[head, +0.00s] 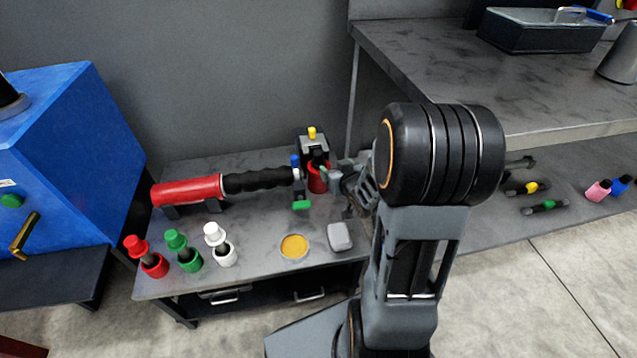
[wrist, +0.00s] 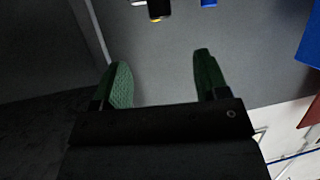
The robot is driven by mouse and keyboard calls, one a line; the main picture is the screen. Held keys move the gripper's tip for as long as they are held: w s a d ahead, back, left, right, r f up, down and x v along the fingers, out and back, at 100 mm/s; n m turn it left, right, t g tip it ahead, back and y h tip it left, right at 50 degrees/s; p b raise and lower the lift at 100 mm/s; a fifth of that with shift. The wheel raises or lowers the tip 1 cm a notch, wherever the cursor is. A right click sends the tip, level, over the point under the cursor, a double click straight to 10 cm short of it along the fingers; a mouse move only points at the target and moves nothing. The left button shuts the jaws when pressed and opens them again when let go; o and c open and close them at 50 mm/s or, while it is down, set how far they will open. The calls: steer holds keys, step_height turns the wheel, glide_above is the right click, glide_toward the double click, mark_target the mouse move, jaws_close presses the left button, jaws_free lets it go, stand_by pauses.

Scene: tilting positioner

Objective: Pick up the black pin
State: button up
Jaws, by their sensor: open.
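My gripper (head: 330,174) is at the back right of the grey workbench (head: 180,290), in front of a red cup (head: 318,182). In the wrist view my gripper (wrist: 163,78) has its two green-padded fingers apart, with only a plain grey surface between them. I cannot clearly make out a black pin; a dark block with a yellow knob (head: 312,133) stands just behind the red cup. The red pin (head: 133,244), green pin (head: 175,240) and white pin (head: 214,235) stand tilted in matching cups at the front left.
A red cylinder with a black ribbed handle (head: 258,180) lies along the bench's back. A yellow disc (head: 294,246) and a grey rounded block (head: 339,237) lie at the front. A blue machine (head: 75,150) stands left; a higher dark table (head: 450,70) stands right.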

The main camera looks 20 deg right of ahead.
mark_target(321, 159)
steer(key=shift+t, duration=0.3)
steer(key=w+f+b, duration=0.1)
steer(key=w, duration=0.1)
steer(key=w+f+b, duration=0.1)
steer(key=w, duration=0.1)
steer(key=w+f+b, duration=0.1)
steer(key=w+f, duration=0.1)
steer(key=w, duration=0.1)
steer(key=shift+f, duration=0.1)
steer(key=shift+b+x, duration=1.3)
steer(key=shift+x, duration=1.45)
steer(key=shift+w+d+f, duration=0.1)
steer(key=shift+w+d, duration=0.05)
steer(key=shift+w, duration=0.35)
steer(key=shift+s+f, duration=0.1)
jaws_close()
